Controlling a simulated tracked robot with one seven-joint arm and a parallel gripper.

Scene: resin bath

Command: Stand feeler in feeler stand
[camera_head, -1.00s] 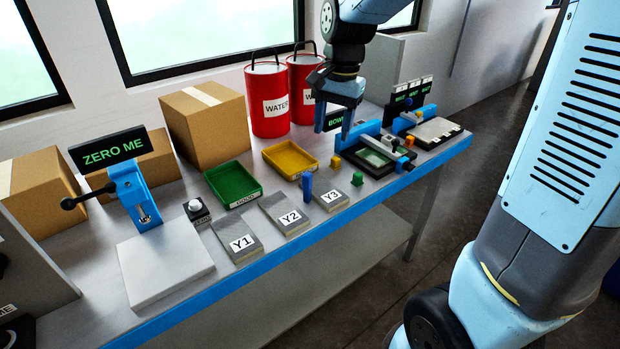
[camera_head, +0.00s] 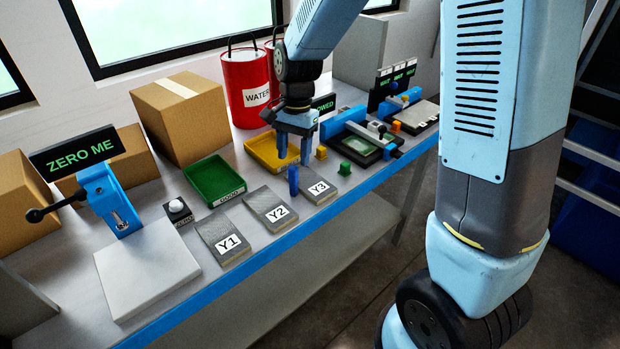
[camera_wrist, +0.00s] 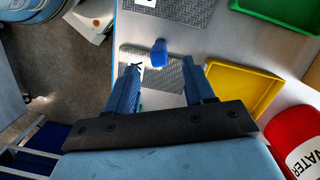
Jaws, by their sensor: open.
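A small blue upright piece (camera_head: 293,180), which looks like the feeler, stands between the Y2 plate (camera_head: 271,207) and the Y3 plate (camera_head: 320,190). My gripper (camera_head: 294,160) is open and points down just above it. In the wrist view the blue piece (camera_wrist: 159,52) shows between and slightly beyond my two fingertips (camera_wrist: 161,68); no grip on it shows. I cannot tell for sure which thing is the feeler stand.
A yellow tray (camera_head: 252,146) and a green tray (camera_head: 190,178) lie behind the plates. Yellow (camera_head: 320,153) and green (camera_head: 344,168) blocks stand to the right, near a blue clamp fixture (camera_head: 343,124). Red water cans (camera_head: 240,75) and cardboard boxes (camera_head: 183,115) stand behind.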

